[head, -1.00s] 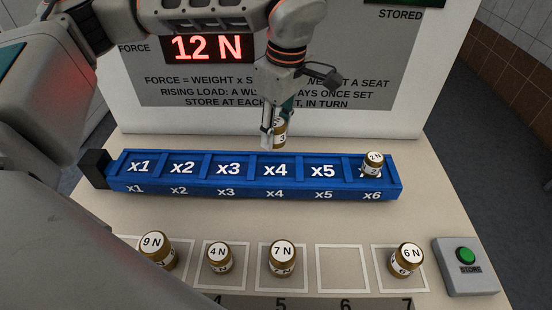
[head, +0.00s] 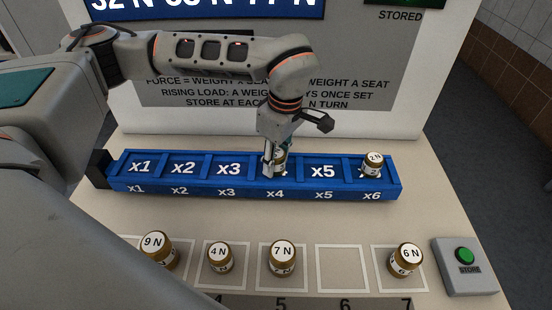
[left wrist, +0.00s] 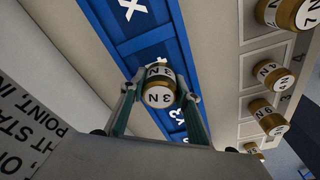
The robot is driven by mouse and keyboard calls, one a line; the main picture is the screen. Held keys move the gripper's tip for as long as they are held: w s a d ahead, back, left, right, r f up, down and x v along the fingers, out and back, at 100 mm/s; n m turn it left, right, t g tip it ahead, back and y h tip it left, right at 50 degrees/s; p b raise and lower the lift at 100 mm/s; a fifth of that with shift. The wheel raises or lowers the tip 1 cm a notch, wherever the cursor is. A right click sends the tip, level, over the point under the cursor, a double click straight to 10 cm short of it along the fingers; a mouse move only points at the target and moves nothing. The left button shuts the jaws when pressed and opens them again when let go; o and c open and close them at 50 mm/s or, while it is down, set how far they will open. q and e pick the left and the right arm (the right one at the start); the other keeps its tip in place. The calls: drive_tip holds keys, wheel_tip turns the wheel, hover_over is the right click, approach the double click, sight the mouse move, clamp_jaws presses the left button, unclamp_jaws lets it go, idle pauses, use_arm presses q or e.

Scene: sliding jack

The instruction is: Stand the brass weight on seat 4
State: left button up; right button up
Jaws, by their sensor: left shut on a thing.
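The brass weight (head: 281,162), with a white band and top marked 3 N, is upright at seat x4 of the blue beam (head: 228,190). My left gripper (head: 273,168) is shut on it from above, and the near finger covers part of it and of the x4 mark. In the left wrist view the weight (left wrist: 160,92) sits between the two fingers, over the blue beam (left wrist: 130,45). I cannot tell whether its base touches the seat. My right gripper is not in view.
A 2 N weight (head: 373,164) stands on seat x6. Weights marked 9 N (head: 158,250), 4 N (head: 220,257), 7 N (head: 282,258) and 6 N (head: 405,259) stand in front. One marked square (head: 343,268) is empty. A green button box (head: 467,265) is at right.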

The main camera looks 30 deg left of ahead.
sight(281, 156)
use_arm(q)
drive_tip(key=o, duration=1.1)
drive_tip(key=shift+f, duration=0.15)
drive_tip(key=r, duration=0.4)
drive_tip(key=d+r, duration=0.1)
drive_tip(key=r, duration=0.7)
drive_tip(key=shift+s+d+r+b, duration=0.1)
drive_tip(key=shift+d+r+b, duration=0.1)
drive_tip(key=shift+b, duration=0.15)
drive_tip(key=shift+f, duration=0.1)
